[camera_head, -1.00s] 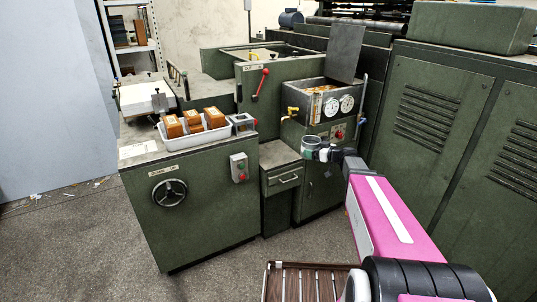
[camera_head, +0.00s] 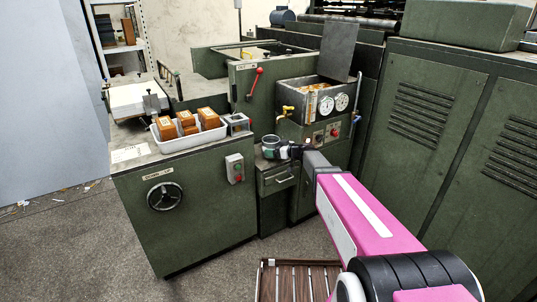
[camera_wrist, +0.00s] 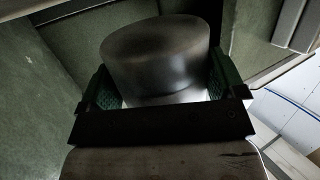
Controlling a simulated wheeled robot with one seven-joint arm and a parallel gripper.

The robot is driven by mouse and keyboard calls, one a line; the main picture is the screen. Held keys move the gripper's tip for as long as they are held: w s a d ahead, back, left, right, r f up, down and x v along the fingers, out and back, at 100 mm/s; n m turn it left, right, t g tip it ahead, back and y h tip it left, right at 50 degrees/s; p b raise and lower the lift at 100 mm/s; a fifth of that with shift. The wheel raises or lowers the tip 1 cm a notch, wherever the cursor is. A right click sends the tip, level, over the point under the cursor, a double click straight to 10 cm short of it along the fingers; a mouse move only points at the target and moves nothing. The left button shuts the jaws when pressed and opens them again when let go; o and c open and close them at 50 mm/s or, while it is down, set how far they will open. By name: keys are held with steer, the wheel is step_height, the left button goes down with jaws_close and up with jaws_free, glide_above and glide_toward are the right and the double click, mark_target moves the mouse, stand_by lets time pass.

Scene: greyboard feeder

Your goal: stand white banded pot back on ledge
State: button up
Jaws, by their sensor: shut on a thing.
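The white banded pot (camera_head: 269,142) is a small round vessel with a pale rim, held out at the end of my arm. My gripper (camera_head: 277,152) is shut on it. In the wrist view the pot (camera_wrist: 155,60) sits between the two green-padded fingers, its side dark grey in shadow with a paler strip low down. The ledge seems to be the low top of the drawer unit (camera_head: 279,180), between the green machine cabinets. The pot shows over this top; I cannot tell whether it touches. The gripper hides part of the pot.
A metal tank with gauges (camera_head: 325,103) and a yellow tap rises behind the gripper. A slatted wooden platform (camera_head: 290,285) lies low in front.

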steer(key=shift+r+x, duration=0.15)
steer(key=shift+x, duration=0.5)
steer(key=shift+r+x, duration=0.1)
steer(key=shift+x, duration=0.6)
steer(key=f, duration=0.3)
steer(key=shift+w+a+f, duration=0.15)
steer(key=shift+a+f, duration=0.1)
steer(key=shift+f, duration=0.05)
steer(key=o, duration=0.9)
steer(key=shift+o, duration=0.2)
